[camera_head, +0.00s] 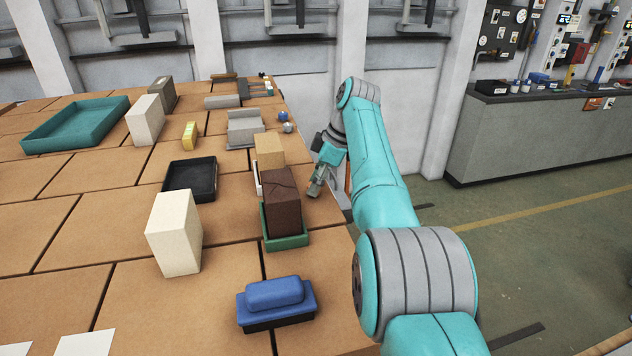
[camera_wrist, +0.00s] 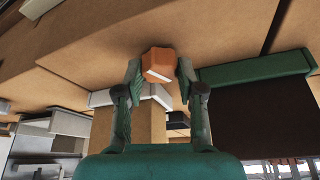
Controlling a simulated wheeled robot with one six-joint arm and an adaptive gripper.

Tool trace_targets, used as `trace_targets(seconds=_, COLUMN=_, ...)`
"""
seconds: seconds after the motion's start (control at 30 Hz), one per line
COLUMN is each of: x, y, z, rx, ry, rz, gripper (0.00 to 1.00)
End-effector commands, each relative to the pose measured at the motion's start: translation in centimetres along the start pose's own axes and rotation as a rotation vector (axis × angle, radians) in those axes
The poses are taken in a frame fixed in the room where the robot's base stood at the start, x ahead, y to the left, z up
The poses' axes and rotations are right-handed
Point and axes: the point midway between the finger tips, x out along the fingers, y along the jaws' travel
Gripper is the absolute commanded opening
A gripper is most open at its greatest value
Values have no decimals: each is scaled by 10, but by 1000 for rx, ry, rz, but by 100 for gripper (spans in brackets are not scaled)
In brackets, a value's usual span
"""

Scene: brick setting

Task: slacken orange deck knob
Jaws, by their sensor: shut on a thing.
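The orange knob (camera_wrist: 158,65) sits between the two fingertips of my gripper (camera_wrist: 159,78) in the wrist view. It is faceted, with a paler lower face. The fingers touch it from both sides and are shut on it. Behind it is the tan tiled deck (camera_wrist: 110,40). In the head view my gripper (camera_head: 317,182) is low at the deck's right edge, beside the brown block. The knob cannot be made out there.
A dark brown block (camera_head: 282,190) in a green tray (camera_head: 288,241) and a tan block (camera_head: 269,148) stand close to my gripper. A blue-handled block (camera_head: 275,293), a cream block (camera_head: 175,232) and a black tray (camera_head: 190,181) are on the deck. Open floor lies right.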

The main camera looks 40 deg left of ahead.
Motion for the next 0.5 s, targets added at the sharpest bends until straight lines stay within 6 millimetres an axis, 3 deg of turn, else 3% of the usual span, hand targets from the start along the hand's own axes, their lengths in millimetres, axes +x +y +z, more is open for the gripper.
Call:
trace_targets(seconds=0.3, x=0, y=0, z=1, rx=0, ry=-1, rz=-1, gripper=3)
trace_targets(seconds=0.33, x=0, y=0, z=1, rx=0, ry=-1, rz=-1, gripper=43)
trace_targets(seconds=0.4, x=0, y=0, z=1, rx=1, ry=-1, rz=-1, gripper=60)
trace_targets(seconds=0.5, x=0, y=0, z=1, rx=1, ry=-1, rz=-1, gripper=63)
